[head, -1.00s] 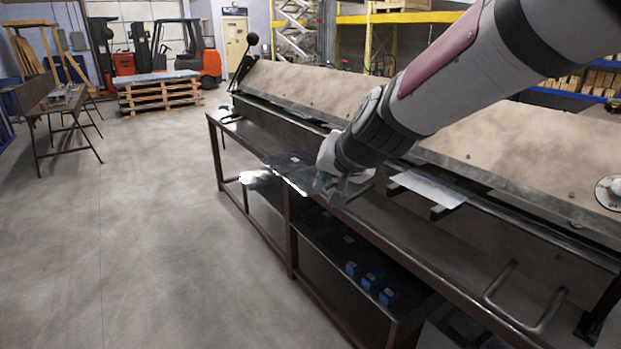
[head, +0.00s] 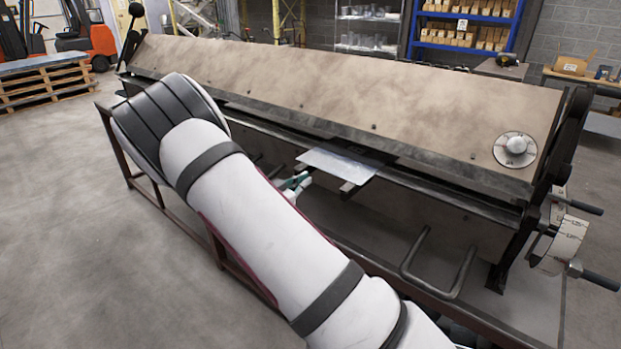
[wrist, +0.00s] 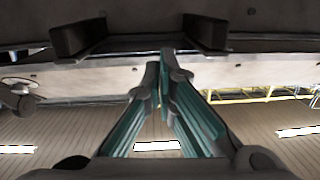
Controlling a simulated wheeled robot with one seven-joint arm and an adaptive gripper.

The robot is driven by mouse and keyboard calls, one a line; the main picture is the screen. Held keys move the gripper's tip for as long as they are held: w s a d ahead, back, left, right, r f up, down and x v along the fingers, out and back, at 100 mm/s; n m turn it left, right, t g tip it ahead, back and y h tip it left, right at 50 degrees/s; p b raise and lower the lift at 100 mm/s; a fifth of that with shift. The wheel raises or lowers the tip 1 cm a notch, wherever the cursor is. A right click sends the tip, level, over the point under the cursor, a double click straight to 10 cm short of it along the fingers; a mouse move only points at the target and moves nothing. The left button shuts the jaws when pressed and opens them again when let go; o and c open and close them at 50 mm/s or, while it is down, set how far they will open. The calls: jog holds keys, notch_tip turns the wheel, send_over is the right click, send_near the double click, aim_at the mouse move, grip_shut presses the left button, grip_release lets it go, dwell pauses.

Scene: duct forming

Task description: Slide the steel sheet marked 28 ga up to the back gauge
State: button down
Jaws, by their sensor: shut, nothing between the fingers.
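A bright, thin steel sheet (head: 338,164) lies on two short support arms at the front of the bending machine, its far edge by the dark slot under the beam. No mark on it is readable. My gripper (head: 302,180) is shut and empty, with green-padded fingers, close to the sheet's front left edge; I cannot tell if it touches. In the wrist view, the shut fingertips (wrist: 163,62) point at the machine front between two dark brackets (wrist: 77,38). The back gauge is not visible.
The brake's tan beam (head: 330,85) runs above the slot. A round white dial (head: 515,149) sits at its right end. A bent handle (head: 440,265) stands out in front. My arm covers much of the bench's left part. Floor (head: 60,220) at left is clear.

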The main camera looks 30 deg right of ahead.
aim_at(328, 169)
jog(key=shift+h, duration=0.7)
jog(key=shift+s+d+f+x, duration=0.1)
jog(key=shift+s+x, duration=0.1)
jog(key=shift+x, duration=0.7)
jog(key=shift+s+d+f+x, duration=0.1)
jog(key=shift+s+x, duration=0.05)
jog(key=shift+x, duration=0.8)
jog(key=shift+s+f+x, duration=0.1)
jog(key=shift+s+x, duration=0.1)
jog(key=shift+x, duration=0.7)
jog(key=shift+d, duration=0.15)
jog(key=shift+b+x, duration=0.85)
jog(key=shift+x, duration=1.5)
jog(key=v, duration=0.7)
jog(key=shift+w, duration=0.1)
